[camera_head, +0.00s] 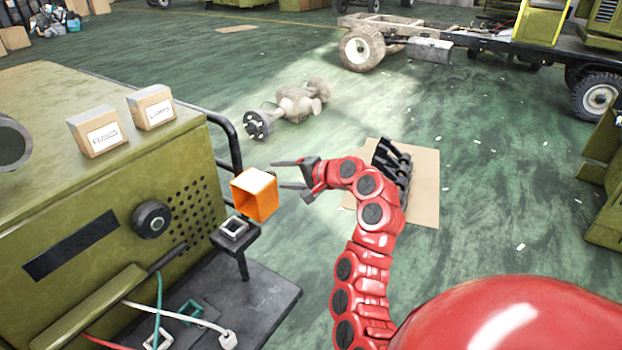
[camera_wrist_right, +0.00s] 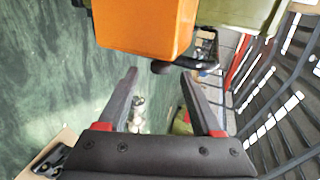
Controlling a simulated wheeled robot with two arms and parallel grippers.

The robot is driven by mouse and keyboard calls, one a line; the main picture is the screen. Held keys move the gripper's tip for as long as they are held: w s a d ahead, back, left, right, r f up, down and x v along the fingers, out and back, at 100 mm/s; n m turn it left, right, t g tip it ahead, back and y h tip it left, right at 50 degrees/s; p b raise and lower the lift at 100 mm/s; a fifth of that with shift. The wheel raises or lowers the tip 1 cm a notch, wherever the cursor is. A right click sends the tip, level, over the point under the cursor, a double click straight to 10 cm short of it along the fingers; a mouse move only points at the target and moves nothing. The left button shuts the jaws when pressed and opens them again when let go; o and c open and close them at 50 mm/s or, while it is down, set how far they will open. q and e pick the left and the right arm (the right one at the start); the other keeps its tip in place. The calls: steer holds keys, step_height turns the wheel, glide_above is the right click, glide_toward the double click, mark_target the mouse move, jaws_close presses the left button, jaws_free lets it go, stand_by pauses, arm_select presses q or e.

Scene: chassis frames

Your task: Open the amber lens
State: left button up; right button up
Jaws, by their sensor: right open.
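The amber lens (camera_head: 254,194) is an orange box-like cover beside the front corner of the green cabinet. It sits just above a black bracket with a small pale square fitting (camera_head: 234,228); I cannot tell how the two are joined. My right gripper (camera_head: 277,175) is open and empty, just right of the lens, with its fingers pointing left toward it. In the right wrist view the lens (camera_wrist_right: 146,28) fills the top middle, beyond the tips of the open fingers (camera_wrist_right: 159,73); no contact is clear. My left gripper is not in view.
The green cabinet (camera_head: 188,190) carries two small labelled boxes (camera_head: 97,133) on top and a black knob (camera_head: 151,220) on its front. A black rail (camera_head: 234,142) runs behind the lens. Cables (camera_head: 160,300) lie at lower left. Open floor lies right of my arm.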

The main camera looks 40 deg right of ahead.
steer(key=p+v, duration=0.2)
steer(key=v, duration=0.7)
steer(key=shift+s, duration=0.35)
steer(key=shift+d, duration=0.15)
